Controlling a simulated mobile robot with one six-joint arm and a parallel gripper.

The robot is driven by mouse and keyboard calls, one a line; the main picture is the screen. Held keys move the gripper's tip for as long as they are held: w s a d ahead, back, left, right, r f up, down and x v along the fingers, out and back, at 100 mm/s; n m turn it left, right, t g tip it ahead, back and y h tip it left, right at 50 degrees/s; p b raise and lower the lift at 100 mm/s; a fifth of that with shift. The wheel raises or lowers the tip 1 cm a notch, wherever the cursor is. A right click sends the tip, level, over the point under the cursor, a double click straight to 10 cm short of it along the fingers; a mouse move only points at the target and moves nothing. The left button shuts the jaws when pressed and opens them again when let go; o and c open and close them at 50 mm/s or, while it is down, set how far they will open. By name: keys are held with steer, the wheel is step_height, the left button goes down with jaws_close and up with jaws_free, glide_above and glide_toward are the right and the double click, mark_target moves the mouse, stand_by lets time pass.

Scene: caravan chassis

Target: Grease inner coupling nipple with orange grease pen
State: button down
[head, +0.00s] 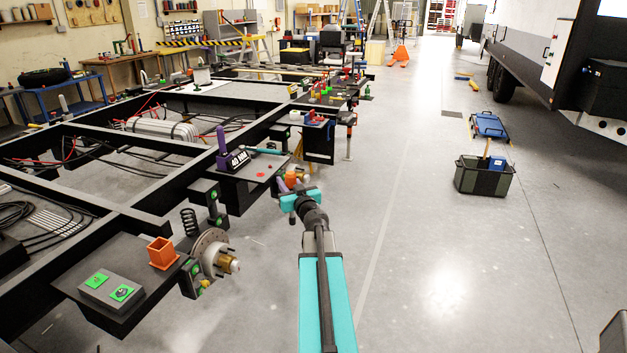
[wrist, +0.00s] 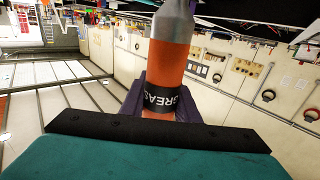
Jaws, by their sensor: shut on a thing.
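My gripper (head: 300,197) is out in front, beside the right edge of the black chassis. In the wrist view it is shut on the orange grease pen (wrist: 170,65). The pen has a grey upper end and a black band lettered GREASE. A purple part shows behind the pen, and the pen's lower end is hidden by the black and teal gripper finger. In the head view, small orange and purple shapes show at the gripper; I cannot tell which are the pen. I cannot pick out the inner coupling nipple in either view.
A chassis plate carries a purple holder marked 40 MM (head: 237,160). A nearer plate carries an orange square cup (head: 162,253) and a grey block with green labels (head: 111,291). A brake disc (head: 211,252) juts out. The floor right is mostly clear, with a dark crate (head: 484,179).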

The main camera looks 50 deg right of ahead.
steer(key=w+a+f+n+t+y, duration=0.1)
steer(key=w+a+n+y, duration=0.25)
steer(key=a, duration=0.65)
steer(key=w+a+f+n+y, duration=0.1)
steer(key=w+a+n+y, duration=0.3)
steer(key=a, duration=0.6)
steer(key=w+a+n+t+y, duration=0.15)
steer(key=a+y, duration=0.35)
steer(key=a, duration=0.5)
steer(key=s+a+f+n+g+y, duration=0.1)
steer(key=s+a+n+g+y, duration=0.1)
steer(key=a, duration=0.7)
steer(key=s+a+f+n+g+y, duration=0.2)
steer(key=a+y, duration=0.3)
steer(key=a, duration=0.4)
steer(key=s+a+f+n+g+y, duration=0.1)
steer(key=s+a+n+g+y, duration=0.1)
steer(key=a, duration=0.8)
steer(key=shift+f+n+g+y, duration=0.35)
steer(key=shift+n+g+y, duration=0.6)
steer(key=shift+y, duration=0.1)
steer(key=shift+w, duration=0.1)
